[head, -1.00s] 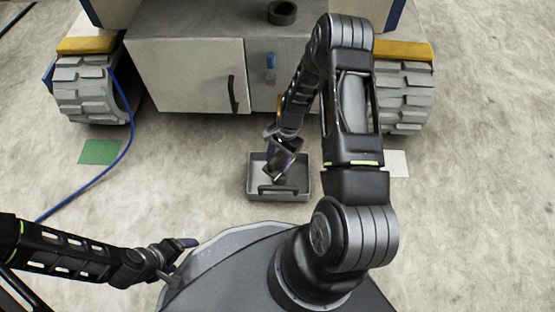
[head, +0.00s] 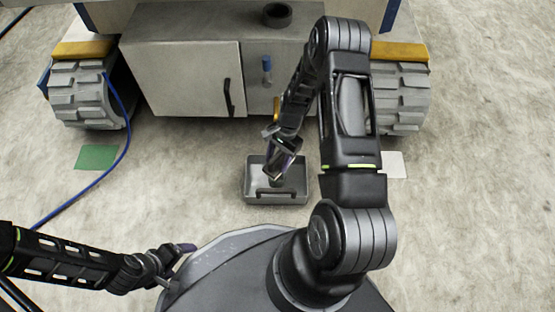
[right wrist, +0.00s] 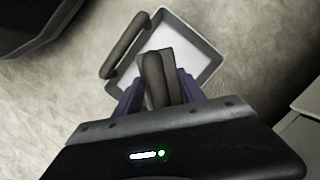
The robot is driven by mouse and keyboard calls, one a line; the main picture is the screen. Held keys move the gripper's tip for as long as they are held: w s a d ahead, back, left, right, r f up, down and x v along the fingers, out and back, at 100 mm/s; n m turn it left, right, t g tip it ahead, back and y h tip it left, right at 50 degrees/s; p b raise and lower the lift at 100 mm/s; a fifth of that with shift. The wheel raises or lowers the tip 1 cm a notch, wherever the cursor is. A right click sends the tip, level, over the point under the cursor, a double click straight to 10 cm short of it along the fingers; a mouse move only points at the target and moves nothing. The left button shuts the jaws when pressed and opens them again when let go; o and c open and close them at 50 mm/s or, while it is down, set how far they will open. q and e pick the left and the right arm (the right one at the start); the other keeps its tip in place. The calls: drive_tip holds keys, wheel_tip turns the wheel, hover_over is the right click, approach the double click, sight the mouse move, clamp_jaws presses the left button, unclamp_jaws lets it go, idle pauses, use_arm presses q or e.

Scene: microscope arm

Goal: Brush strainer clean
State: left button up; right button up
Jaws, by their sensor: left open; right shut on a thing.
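A shallow grey tray (head: 249,188), which may be the strainer, sits on the floor in front of the cabinet. It has a pale inside and a dark bar handle on its near side; the tray (right wrist: 208,50) and handle (right wrist: 124,45) also show in the right wrist view. My right gripper (head: 277,173) is over the tray, shut on a grey block with a dark rounded handle (right wrist: 155,75), apparently the brush. Its lower end lies over the tray; I cannot tell whether it touches. My left gripper (head: 186,249) is open and empty at the lower left, beside my base.
A grey cabinet (head: 185,75) between two chunky wheels (head: 88,95) stands behind the tray. A dark ring (head: 277,14) sits on its top, and a blue-handled thing (head: 266,65) is at its front. A blue hose (head: 110,168) crosses a green patch (head: 97,157).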

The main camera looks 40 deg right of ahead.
sight(272, 168)
drive_tip(key=shift+s+a+f+p, duration=0.1)
drive_tip(key=shift+s+a+p, duration=0.15)
drive_tip(key=shift+a, duration=0.5)
drive_tip(key=shift+s+a+p, duration=0.15)
drive_tip(key=shift+s+a, duration=0.05)
drive_tip(key=shift+a, duration=0.5)
drive_tip(key=shift+d, duration=0.15)
drive_tip(key=shift+w+d+b, duration=0.3)
drive_tip(key=shift+d+b, duration=0.05)
drive_tip(key=shift+d, duration=1.05)
drive_tip(key=shift+c, duration=0.7)
drive_tip(key=shift+a, duration=0.1)
drive_tip(key=shift+s+a+p, duration=0.15)
drive_tip(key=shift+a+p, duration=0.1)
drive_tip(key=shift+a, duration=0.45)
drive_tip(key=shift+s+a+p, duration=0.1)
drive_tip(key=shift+a+p, duration=0.1)
drive_tip(key=shift+a, duration=0.5)
drive_tip(key=shift+d, duration=0.15)
